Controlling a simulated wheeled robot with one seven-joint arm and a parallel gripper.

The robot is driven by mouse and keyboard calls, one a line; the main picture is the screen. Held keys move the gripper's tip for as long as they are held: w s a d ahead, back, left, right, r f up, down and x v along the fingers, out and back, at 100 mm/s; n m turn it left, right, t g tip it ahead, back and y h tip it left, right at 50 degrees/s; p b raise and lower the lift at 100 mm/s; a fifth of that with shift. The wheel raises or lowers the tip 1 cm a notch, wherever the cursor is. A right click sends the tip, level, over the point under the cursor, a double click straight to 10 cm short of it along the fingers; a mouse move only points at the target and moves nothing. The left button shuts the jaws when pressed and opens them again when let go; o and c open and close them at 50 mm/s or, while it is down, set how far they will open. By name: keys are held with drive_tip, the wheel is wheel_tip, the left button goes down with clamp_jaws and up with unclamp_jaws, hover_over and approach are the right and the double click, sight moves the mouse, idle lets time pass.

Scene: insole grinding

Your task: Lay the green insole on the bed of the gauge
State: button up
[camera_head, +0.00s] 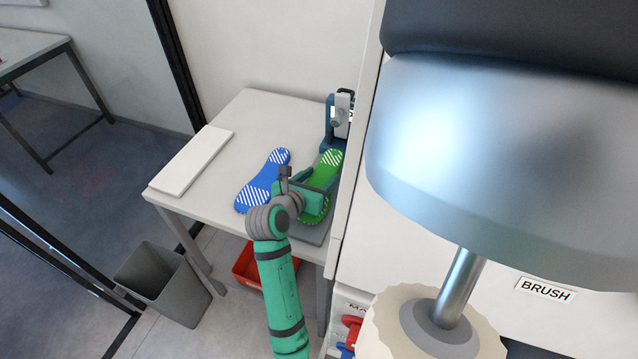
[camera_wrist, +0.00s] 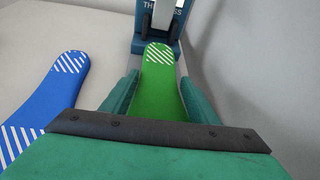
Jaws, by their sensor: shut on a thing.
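The green insole (camera_head: 326,170) has white-striped ends and lies along the grey bed (camera_head: 312,234) of the gauge, its far end toward the gauge's upright. My gripper (camera_head: 308,186) is shut on the insole near its middle. In the wrist view, the green insole (camera_wrist: 160,88) runs forward between my two fingers (camera_wrist: 158,98). The blue gauge (camera_head: 330,125) stands at the back of the table. It also shows in the wrist view (camera_wrist: 143,42), at the far end of the insole. I cannot tell whether the insole rests fully on the bed or hangs just above it.
A blue striped insole (camera_head: 262,182) lies on the table to the left. A white slab (camera_head: 192,160) lies at the table's left edge. A wall panel is close on the right. A grey bin (camera_head: 162,285) and a red crate (camera_head: 262,268) are below. A large brush machine (camera_head: 470,150) fills the right.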

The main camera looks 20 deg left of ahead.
wheel_tip(320, 180, down, 2)
drive_tip(key=shift+s+a+f, duration=0.1)
drive_tip(key=shift+f, duration=0.05)
drive_tip(key=o, duration=1.3)
drive_tip(key=shift+o, duration=0.2)
drive_tip(key=v, duration=1.2)
drive_tip(key=shift+a, duration=0.1)
